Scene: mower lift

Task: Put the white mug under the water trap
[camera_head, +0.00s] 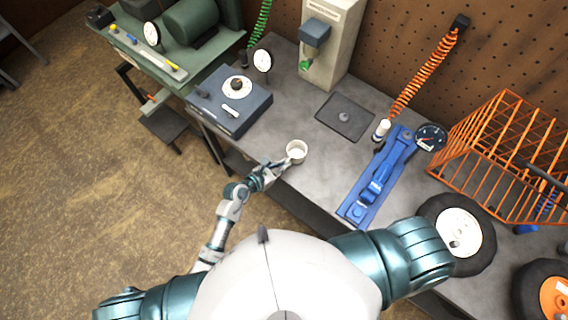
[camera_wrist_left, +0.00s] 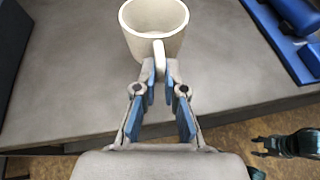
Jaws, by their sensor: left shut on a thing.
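The white mug (camera_head: 296,152) is upright at the front edge of the grey bench, and it also shows in the left wrist view (camera_wrist_left: 154,28). My left gripper (camera_head: 283,165) is shut on the mug's handle, which sits between its blue-padded fingers (camera_wrist_left: 160,82). I cannot tell whether the mug touches the bench. What looks like the water trap, a blue-grey housing (camera_head: 314,33) with a green fitting below, is on the pale post at the back.
A dark square plate (camera_head: 345,117) with a small knob lies behind the mug to the right. A blue jack (camera_head: 378,180) lies farther right, near an orange wire cage (camera_head: 500,160) and a wheel (camera_head: 459,234). A grey box (camera_head: 230,103) stands left.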

